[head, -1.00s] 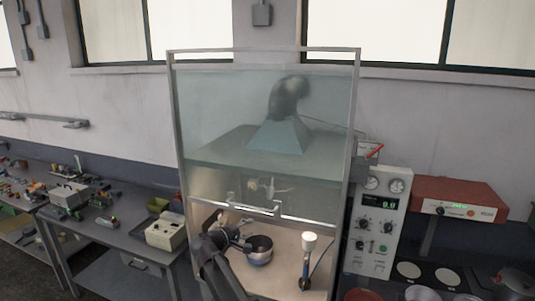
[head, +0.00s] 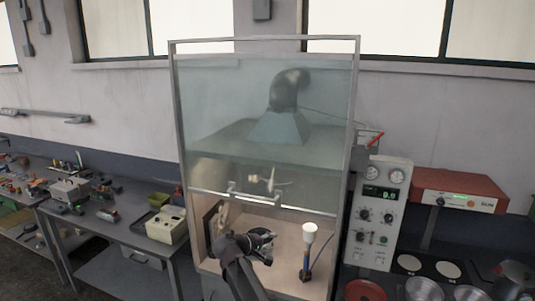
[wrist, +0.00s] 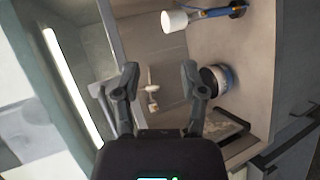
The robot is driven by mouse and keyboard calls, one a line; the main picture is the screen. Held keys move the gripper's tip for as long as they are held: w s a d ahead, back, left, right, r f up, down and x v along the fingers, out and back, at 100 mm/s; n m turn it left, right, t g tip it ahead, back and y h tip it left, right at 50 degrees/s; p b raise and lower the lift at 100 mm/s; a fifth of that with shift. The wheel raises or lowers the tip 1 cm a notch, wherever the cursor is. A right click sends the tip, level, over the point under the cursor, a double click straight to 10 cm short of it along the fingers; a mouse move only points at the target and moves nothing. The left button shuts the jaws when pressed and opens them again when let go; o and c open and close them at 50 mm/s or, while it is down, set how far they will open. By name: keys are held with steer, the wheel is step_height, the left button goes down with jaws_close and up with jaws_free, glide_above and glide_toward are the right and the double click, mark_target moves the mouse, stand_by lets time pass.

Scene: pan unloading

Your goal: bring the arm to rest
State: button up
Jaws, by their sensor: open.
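My gripper (head: 262,243) is in front of the lower opening of the fume hood in the head view. In the wrist view my gripper (wrist: 160,72) has its two fingers spread apart with nothing between them. In the head view my gripper and arm hide most or all of the pan.
The hood's raised glass sash (head: 265,125) hangs above the opening. A white-topped burner on a blue stem (head: 308,250) stands inside at right. A grey side table (head: 110,230) is at left. An instrument panel (head: 380,215) and hotplates (head: 447,268) are at right.

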steer(key=s+d+f+m+g+y+b, duration=0.2)
steer(key=s+d+f+g+b, duration=0.25)
steer(key=f, duration=0.45)
steer(key=s+d+f+m+g+y+b, duration=0.1)
steer(key=s+d+f+m+b, duration=0.1)
steer(key=s+d+f+b, duration=0.45)
steer(key=s+d+f+m+g+y+b, duration=0.3)
steer(key=s+f+y+b, duration=0.4)
steer(key=s+f, duration=0.5)
step_height(320, 180, down, 4)
steer(key=shift+d+r+m+b, duration=0.3)
steer(key=shift+d+m, duration=0.3)
steer(key=shift+d, duration=0.45)
